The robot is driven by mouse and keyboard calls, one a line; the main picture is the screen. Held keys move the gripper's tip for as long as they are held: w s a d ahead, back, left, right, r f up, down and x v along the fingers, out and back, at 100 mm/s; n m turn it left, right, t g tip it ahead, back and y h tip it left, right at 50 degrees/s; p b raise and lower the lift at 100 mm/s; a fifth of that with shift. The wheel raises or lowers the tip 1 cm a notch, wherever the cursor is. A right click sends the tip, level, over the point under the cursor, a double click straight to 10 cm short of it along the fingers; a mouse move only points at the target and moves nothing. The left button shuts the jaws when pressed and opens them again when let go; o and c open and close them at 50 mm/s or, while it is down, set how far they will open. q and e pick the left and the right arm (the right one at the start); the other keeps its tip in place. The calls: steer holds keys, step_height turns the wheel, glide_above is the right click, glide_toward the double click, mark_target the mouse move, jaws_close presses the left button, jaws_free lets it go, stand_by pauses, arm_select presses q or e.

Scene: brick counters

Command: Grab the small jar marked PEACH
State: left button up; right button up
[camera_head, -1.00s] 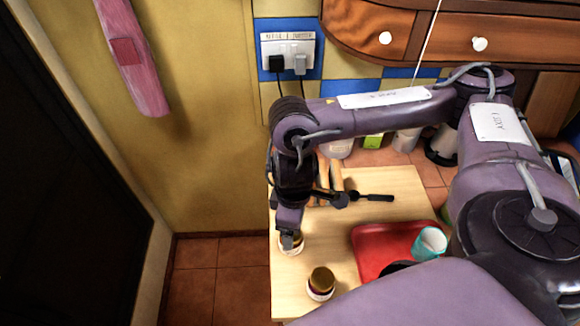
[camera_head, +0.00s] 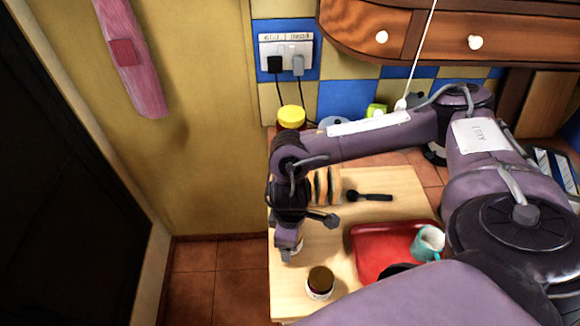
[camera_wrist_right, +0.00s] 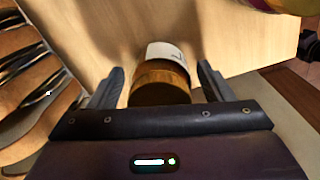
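A small jar with a brown lid and a white label stands at the left of the wooden board; in the right wrist view this jar (camera_wrist_right: 162,83) lies between my fingers. Part of a dark letter shows on its label, but the word cannot be read. My right gripper (camera_head: 288,243) is over this jar from above and hides most of it in the head view. Its fingers are apart, with a gap visible on each side of the lid. A second small jar (camera_head: 320,282) with a dark lid and white label stands nearer the front; its label is unreadable. My left gripper is not in view.
A red tray (camera_head: 358,245) with a teal cup (camera_head: 428,242) lies to the right on the wooden board (camera_head: 335,240). Bread slices (camera_head: 325,185) and a black utensil (camera_head: 369,196) lie behind. A yellow-lidded jar (camera_head: 291,118) stands by the wall.

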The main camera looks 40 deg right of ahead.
steer(key=c, duration=1.1)
steer(key=shift+r, duration=0.1)
